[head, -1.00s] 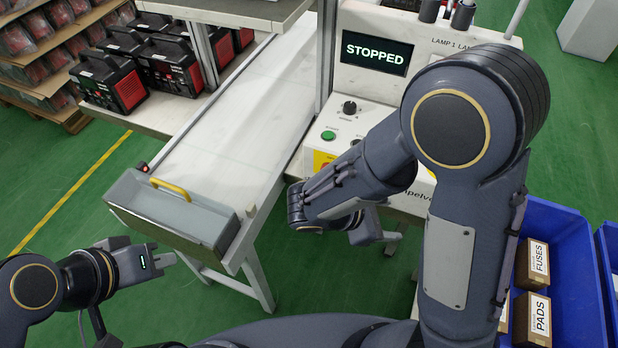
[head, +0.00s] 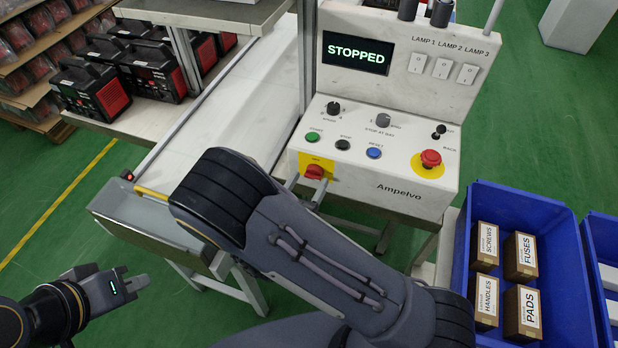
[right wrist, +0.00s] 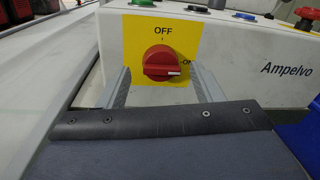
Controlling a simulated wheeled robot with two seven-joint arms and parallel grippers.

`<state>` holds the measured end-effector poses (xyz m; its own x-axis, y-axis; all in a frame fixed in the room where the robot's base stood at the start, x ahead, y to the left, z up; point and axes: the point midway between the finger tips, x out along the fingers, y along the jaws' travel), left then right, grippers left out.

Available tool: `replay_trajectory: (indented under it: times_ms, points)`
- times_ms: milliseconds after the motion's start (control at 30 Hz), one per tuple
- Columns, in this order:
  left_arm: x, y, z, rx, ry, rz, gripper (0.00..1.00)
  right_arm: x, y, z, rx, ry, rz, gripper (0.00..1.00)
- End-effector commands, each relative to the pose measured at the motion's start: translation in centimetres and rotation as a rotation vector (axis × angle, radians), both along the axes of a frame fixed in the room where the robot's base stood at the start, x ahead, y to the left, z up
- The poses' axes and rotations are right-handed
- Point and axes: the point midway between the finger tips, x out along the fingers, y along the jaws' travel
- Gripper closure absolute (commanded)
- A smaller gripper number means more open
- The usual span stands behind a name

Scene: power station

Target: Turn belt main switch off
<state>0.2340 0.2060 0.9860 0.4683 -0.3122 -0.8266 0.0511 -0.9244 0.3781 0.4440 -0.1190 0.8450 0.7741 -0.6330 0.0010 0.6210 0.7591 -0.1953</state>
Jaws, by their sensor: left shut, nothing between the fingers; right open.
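The belt main switch (head: 315,171) is a red rotary knob on a yellow plate at the lower left of the control box's front. In the right wrist view the knob (right wrist: 160,61) has its white mark pointing right, toward ON; OFF is printed above it. My right gripper (right wrist: 161,75) is open, with one finger to each side of the knob; I cannot tell whether they touch it. In the head view my right gripper (head: 306,187) is just below the switch, partly hidden by my arm. My left gripper (head: 138,284) is shut and empty at the lower left.
The control box display (head: 356,54) reads STOPPED. A red emergency button (head: 431,158) and several small buttons sit above the switch. The conveyor belt (head: 235,100) runs along the left. A blue crate (head: 560,215) with boxes stands at the right.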

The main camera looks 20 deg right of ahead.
Motion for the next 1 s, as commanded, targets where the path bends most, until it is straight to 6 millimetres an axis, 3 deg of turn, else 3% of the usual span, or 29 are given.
replay_trajectory:
  times_ms: [433, 733, 1000]
  points:
    - [0.00, 0.00, 0.19, 0.000, 0.000, 0.000, 1.00, 1.09, -0.91, -0.04, 0.001, 0.000, 0.000, 0.41]
    - [0.00, 0.00, 0.19, 0.000, 0.000, 0.000, 1.00, 1.08, -0.88, -0.03, 0.002, 0.000, 0.001, 0.81]
    - [-0.01, 0.00, 0.35, 0.000, 0.000, 0.000, 1.00, 1.09, -0.83, 0.00, -0.018, 0.014, 0.001, 0.82]
